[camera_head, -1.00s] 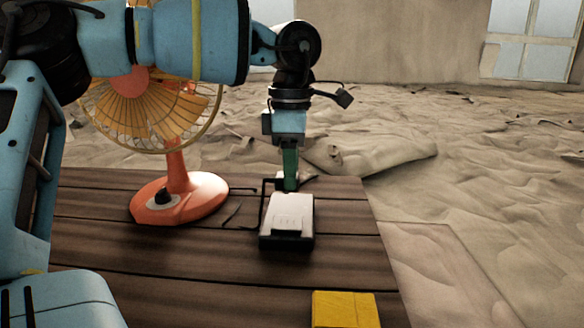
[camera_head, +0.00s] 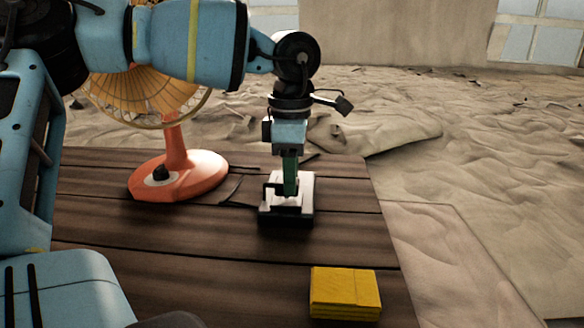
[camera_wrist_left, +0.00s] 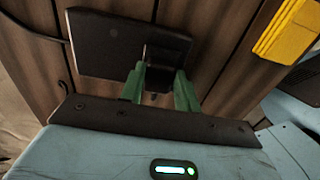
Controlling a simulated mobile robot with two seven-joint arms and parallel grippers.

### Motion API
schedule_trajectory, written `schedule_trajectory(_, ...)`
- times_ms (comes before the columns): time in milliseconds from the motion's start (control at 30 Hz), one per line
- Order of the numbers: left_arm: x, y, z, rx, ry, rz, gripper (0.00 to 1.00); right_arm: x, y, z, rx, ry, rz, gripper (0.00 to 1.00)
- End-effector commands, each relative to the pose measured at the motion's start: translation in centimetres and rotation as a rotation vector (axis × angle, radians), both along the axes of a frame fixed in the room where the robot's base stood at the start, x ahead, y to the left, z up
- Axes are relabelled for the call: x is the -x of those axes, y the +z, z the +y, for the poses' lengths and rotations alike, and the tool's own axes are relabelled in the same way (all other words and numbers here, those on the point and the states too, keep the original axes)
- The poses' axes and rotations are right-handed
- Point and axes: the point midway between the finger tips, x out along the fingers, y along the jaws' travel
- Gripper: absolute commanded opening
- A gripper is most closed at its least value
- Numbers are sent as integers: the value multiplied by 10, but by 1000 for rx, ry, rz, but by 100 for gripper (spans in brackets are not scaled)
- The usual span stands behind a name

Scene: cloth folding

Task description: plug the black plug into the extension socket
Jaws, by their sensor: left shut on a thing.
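The extension socket (camera_head: 304,207) is a low block with a white top and dark sides, lying on the wooden table. It appears as a dark box in the left wrist view (camera_wrist_left: 100,45). My left gripper (camera_head: 290,190), with green fingers, points down over the socket's top. Its fingers are shut on the black plug, which shows as a dark shape between them in the left wrist view (camera_wrist_left: 163,56). The fingers hide much of the plug and part of the socket top. I cannot tell whether the plug touches the socket. My right gripper is not in view.
An orange fan (camera_head: 190,176) stands on the table (camera_head: 200,250) left of the socket, with dark cord between them. A yellow block (camera_head: 345,292) lies near the front right edge. The table between socket and block is clear.

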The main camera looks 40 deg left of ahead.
Motion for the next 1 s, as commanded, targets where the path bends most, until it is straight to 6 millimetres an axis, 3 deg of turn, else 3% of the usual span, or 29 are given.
schedule_trajectory(1000, 0, -1, 0, 1, 0, -1, 12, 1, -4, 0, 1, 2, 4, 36)
